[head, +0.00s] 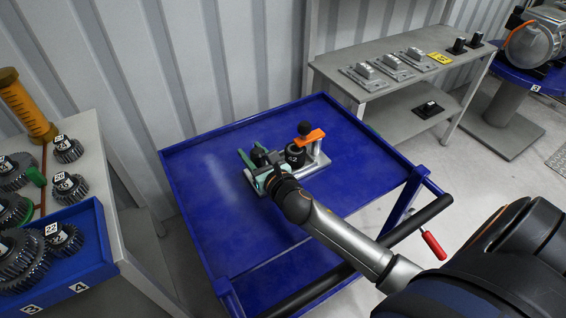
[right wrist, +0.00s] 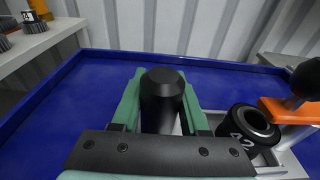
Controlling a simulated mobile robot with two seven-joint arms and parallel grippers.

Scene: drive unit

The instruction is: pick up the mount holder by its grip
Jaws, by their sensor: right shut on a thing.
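The mount holder (head: 316,161) is a grey metal frame on the blue cart top. It carries a black cylinder marked 42 (right wrist: 248,133), an orange clamp piece (head: 310,137) and a black ball knob (head: 304,128). Its grip (right wrist: 162,90) is an upright black post at the holder's left end. My right gripper (head: 258,158), with green fingers, is shut on this post, one finger on each side in the right wrist view. I cannot tell any gap between holder and cart. My left gripper is not in view.
The blue cart (head: 200,190) has a raised rim and a black push bar (head: 420,215). Its top is clear around the holder. Left stands a table with several gears (head: 68,150) and a blue bin (head: 75,270). A grey bench (head: 400,80) with metal parts stands behind right.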

